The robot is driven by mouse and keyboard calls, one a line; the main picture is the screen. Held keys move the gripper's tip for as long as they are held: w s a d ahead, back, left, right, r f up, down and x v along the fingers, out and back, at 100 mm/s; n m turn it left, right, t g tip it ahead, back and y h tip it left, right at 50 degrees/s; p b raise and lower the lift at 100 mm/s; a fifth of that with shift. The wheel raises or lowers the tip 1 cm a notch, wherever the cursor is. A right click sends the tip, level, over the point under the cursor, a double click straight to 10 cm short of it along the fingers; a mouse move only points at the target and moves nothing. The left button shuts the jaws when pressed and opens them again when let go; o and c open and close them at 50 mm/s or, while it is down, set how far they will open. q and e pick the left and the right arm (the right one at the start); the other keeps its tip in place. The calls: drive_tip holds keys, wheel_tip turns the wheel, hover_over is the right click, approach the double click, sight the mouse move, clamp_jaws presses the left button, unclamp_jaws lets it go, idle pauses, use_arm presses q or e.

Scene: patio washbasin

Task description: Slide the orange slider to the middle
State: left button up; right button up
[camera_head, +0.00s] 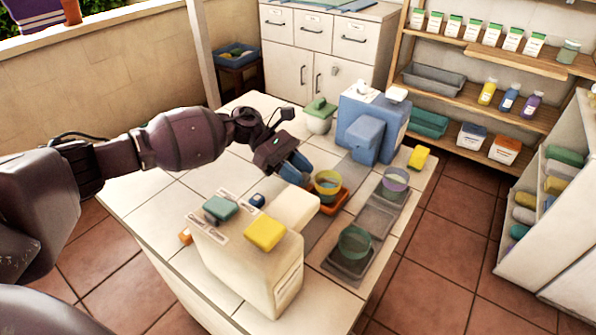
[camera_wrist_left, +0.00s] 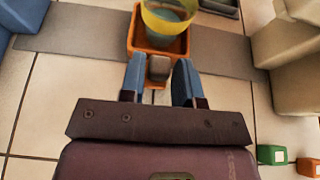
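The orange slider (camera_head: 342,203) is a small orange tray on a grey track (camera_head: 357,177), with a yellow-rimmed cup (camera_head: 328,184) standing in it. In the left wrist view the slider (camera_wrist_left: 135,42) has bare track (camera_wrist_left: 75,44) on both sides. A grey knob (camera_wrist_left: 159,68) sticks out of its near side. My left gripper (camera_head: 297,170) reaches the slider from the left in the head view. My right gripper is out of view.
A blue dispenser (camera_head: 373,122) stands behind the track and a cream box (camera_head: 262,268) in front, with a yellow block (camera_head: 265,232) on top. Grey trays (camera_head: 378,219) with a purple-rimmed cup (camera_head: 394,184) and a green cup (camera_head: 355,243) lie to the right.

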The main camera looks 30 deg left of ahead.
use_arm(q)
drive_tip(key=shift+o, duration=1.4)
drive_tip(key=shift+a+r, duration=0.15)
drive_tip(key=shift+a, duration=0.15)
drive_tip(key=v, duration=0.9)
drive_tip(key=shift+b, duration=0.3)
drive_tip(key=shift+w+a+r, duration=0.1)
drive_tip(key=shift+a+r, duration=0.15)
drive_tip(key=shift+a, duration=0.3)
drive_tip(key=shift+r, duration=0.1)
